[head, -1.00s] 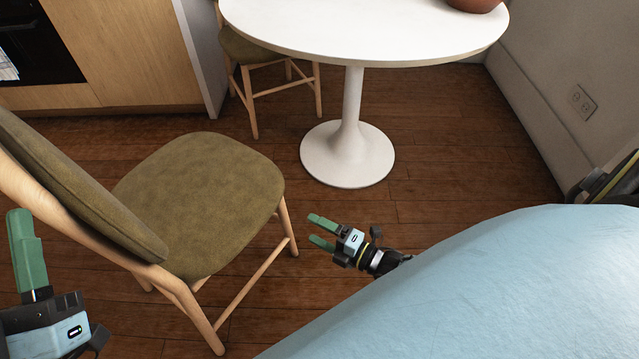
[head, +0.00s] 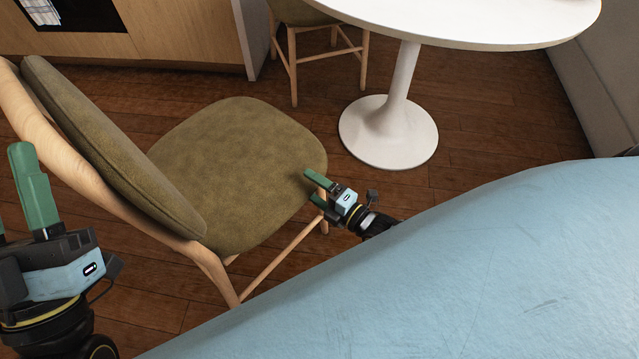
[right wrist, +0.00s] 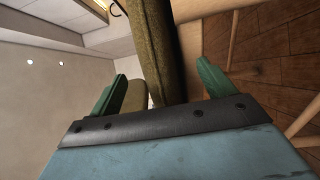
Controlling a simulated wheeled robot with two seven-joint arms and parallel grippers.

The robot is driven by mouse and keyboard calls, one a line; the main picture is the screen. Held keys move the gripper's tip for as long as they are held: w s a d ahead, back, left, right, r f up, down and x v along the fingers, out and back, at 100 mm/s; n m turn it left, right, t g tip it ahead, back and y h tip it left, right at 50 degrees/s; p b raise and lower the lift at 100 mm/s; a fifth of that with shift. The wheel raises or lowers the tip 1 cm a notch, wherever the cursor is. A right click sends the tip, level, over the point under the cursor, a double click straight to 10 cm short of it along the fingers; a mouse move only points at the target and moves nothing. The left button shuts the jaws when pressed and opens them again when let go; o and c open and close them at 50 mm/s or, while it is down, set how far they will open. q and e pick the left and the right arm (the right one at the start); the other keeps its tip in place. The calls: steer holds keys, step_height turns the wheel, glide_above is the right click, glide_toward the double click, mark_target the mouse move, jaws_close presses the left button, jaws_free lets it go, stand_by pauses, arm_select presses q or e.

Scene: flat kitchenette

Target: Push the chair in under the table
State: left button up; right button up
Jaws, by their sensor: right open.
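The chair has an olive seat (head: 235,165), an olive backrest and pale wooden legs. It stands left of the round white table (head: 470,22), its seat outside the tabletop's edge. My right gripper (head: 312,187) is open at the seat's near right edge, one finger level with the cushion top and the other lower. In the right wrist view the seat edge (right wrist: 158,50) shows between the spread fingers (right wrist: 160,85); whether they touch it I cannot tell. My left gripper (head: 18,205) is beside the backrest, cut by the picture's edge, its fingers apart and empty.
The table's white round foot (head: 388,150) stands on the wooden floor right of the chair. A second chair (head: 300,15) is partly under the table's far side. Wooden cabinets (head: 180,30) stand behind. Bare floor lies between seat and table foot.

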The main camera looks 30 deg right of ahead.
jaws_close()
stand_by(0.7)
